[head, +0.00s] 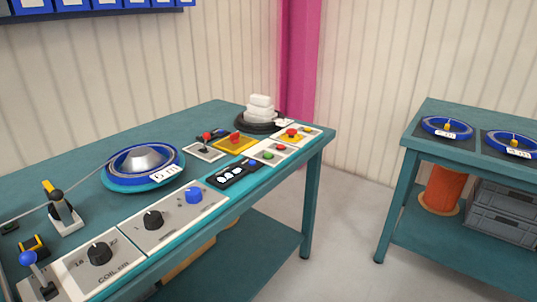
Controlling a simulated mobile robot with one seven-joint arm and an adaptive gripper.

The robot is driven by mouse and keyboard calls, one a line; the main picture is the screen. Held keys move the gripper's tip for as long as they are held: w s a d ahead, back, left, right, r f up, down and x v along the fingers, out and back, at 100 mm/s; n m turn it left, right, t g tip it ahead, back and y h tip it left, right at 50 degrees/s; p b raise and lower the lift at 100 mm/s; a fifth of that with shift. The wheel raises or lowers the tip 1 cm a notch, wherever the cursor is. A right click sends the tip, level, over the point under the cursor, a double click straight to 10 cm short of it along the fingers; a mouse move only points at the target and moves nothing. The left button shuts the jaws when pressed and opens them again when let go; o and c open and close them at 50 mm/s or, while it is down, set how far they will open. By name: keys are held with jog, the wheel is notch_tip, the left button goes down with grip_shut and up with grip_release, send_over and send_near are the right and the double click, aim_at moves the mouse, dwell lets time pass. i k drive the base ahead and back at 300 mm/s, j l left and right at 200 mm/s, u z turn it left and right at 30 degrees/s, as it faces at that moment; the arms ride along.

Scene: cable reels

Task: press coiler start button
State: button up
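A light panel near the right end of the teal workbench (120,133) carries a green button (269,156) and a red button (281,147) beside it. The green one is the likely start button, but I cannot read any label. The coiler (143,158), a blue reel with a silver cone and a white tag that seems to read "6 m", sits left of the panel. A cable runs from it to the left. My gripper is not in view.
Nearby are a red mushroom button (291,133), a yellow plate with a red part (235,142), a lever (205,146), a dark display (234,174), a blue knob (194,195) and black knobs (153,220). Clear floor (345,215) separates this bench from another table (412,133) with reels.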

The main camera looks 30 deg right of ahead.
aim_at(267, 156)
jog(key=z, duration=2.2)
jog(key=i+j, duration=0.2)
jog(key=j, duration=0.15)
jog(key=i+j, duration=0.15)
jog(key=j, duration=0.25)
jog(key=i+j, duration=0.2)
jog(key=j, duration=0.15)
